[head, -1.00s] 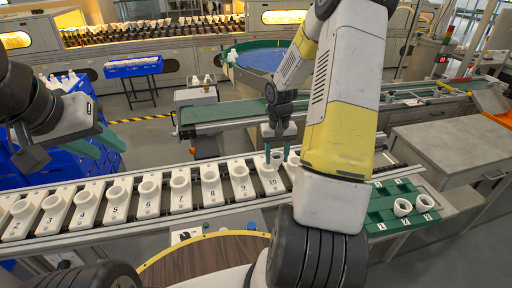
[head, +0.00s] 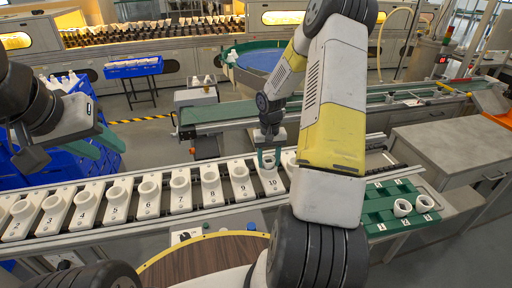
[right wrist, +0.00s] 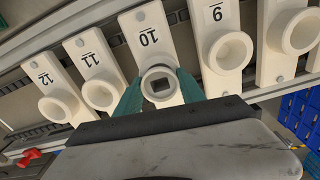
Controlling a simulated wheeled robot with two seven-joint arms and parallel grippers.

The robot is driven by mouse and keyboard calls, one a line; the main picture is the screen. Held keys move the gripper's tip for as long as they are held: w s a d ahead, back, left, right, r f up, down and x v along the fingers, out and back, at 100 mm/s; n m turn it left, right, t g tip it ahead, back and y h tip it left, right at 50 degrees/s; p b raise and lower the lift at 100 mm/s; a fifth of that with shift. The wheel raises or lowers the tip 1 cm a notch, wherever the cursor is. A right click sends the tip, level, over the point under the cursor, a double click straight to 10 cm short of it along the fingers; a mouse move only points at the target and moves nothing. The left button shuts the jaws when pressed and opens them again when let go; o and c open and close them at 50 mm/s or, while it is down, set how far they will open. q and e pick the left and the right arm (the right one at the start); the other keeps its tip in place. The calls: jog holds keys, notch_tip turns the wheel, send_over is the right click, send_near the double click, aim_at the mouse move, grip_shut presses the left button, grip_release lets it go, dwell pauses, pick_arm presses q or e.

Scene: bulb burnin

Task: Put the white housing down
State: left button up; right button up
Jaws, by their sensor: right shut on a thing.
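My right gripper (head: 269,160) is shut on a white housing (right wrist: 160,85) at the carrier numbered 10 (head: 271,182). In the right wrist view its green fingertips (right wrist: 161,88) lie on both sides of the round housing, which has a dark square opening. The housing is in line with the cup of carrier 10; I cannot tell whether it rests in it or hangs just above. My left gripper (head: 97,150) is open and empty, well above the left part of the carrier row. Two similar white round pieces (head: 402,208) stand on the green tray (head: 378,216) at right.
Numbered white carriers with cups, such as carrier 9 (head: 238,184), stand close on both sides along the conveyor. Blue crates (head: 75,100) are behind my left gripper. A round wooden table (head: 200,262) is in front. A grey cabinet (head: 450,145) stands at right.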

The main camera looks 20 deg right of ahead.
jog(key=shift+s+f, duration=0.2)
jog(key=shift+f, duration=0.35)
jog(key=o, duration=1.3)
notch_tip(320, 180, up, 14)
jog(key=f, duration=0.1)
jog(key=s+a+r+t, duration=0.1)
jog(key=s+a+r, duration=0.15)
jog(key=r, duration=0.25)
jog(key=s+a+r+n+t, duration=0.1)
jog(key=s+a+r, duration=0.1)
jog(key=s+r, duration=0.15)
jog(key=s+a+r+t, duration=0.1)
jog(key=s+a+r, duration=0.1)
jog(key=r, duration=0.4)
jog(key=shift+s+a+r+n+t+y, duration=0.45)
jog(key=shift+s+a+r, duration=0.6)
jog(key=shift+s, duration=1.4)
jog(key=shift+s+a+r+t+y, duration=0.3)
jog(key=shift+s+a+r+t, duration=0.5)
jog(key=shift+s, duration=1.6)
jog(key=shift+s+a+r+n+t+y, duration=0.3)
jog(key=shift+s+a+r, duration=0.9)
jog(key=shift+s, duration=1.25)
jog(key=shift+a+f, duration=0.1)
